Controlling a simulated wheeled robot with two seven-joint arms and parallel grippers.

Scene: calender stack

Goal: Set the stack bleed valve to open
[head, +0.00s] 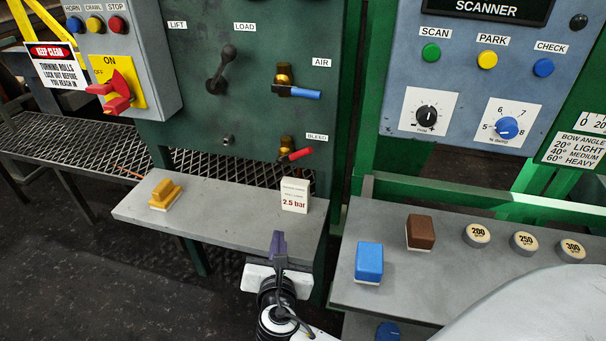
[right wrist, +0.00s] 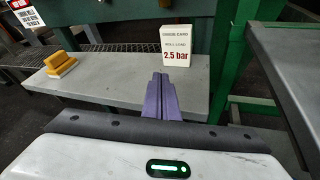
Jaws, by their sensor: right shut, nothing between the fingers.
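The bleed valve (head: 287,144) is a small brass valve low on the green panel, beside a BLEED label. Its red lever (head: 299,154) points to the right and tilts slightly up. My right gripper (head: 278,241) is in front of the grey shelf, below the valve in the picture and apart from it. Its purple fingers are closed together and empty; they also show in the right wrist view (right wrist: 161,82). The valve is not visible in the right wrist view. My left gripper is not in view.
A white "2.5 bar" card (head: 294,195) stands on the grey shelf (head: 235,215) below the valve. A yellow block (head: 165,193) lies at left. The AIR valve's blue lever (head: 304,93) is above. At right, another shelf holds blue (head: 369,261) and brown (head: 420,231) blocks.

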